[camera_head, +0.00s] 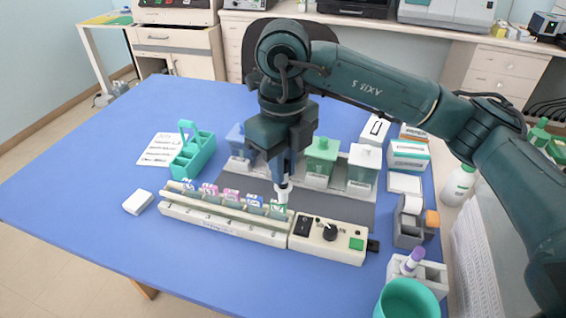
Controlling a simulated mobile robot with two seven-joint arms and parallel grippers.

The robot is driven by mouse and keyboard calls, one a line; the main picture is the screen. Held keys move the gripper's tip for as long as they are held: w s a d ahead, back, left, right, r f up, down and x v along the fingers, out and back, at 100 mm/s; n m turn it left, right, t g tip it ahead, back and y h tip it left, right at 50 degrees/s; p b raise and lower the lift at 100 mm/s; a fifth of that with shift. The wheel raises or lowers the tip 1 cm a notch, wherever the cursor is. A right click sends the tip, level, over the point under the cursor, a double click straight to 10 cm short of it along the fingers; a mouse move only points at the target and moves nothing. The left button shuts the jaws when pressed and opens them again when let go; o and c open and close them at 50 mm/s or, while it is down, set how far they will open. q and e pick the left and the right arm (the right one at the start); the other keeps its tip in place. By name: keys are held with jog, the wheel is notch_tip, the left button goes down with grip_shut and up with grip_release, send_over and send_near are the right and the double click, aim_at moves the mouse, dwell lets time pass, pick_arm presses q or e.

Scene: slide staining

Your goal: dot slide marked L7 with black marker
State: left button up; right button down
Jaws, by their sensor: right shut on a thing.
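My right gripper (283,174) points straight down over the right end of the slide rack (225,220). It is shut on a slim pale marker (284,191), mostly hidden by the fingers; its ink colour cannot be told. The marker's lower end is at or just above the green-labelled slide (278,207), and I cannot tell whether they touch. Several slides with blue and pink labels, such as a pink one (209,189), stand in a row to the left. The writing is too small to read, so I cannot tell which is L7. My left gripper is not in view.
A control box with a knob (330,240) adjoins the rack. Staining jars, such as a green one (321,155), stand behind. A teal carrier (193,152) is back left. A purple-capped marker holder (425,272) and teal cup (407,300) are front right.

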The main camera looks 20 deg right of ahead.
jog(key=shift+r+p, duration=1.4)
jog(key=shift+r, duration=1.55)
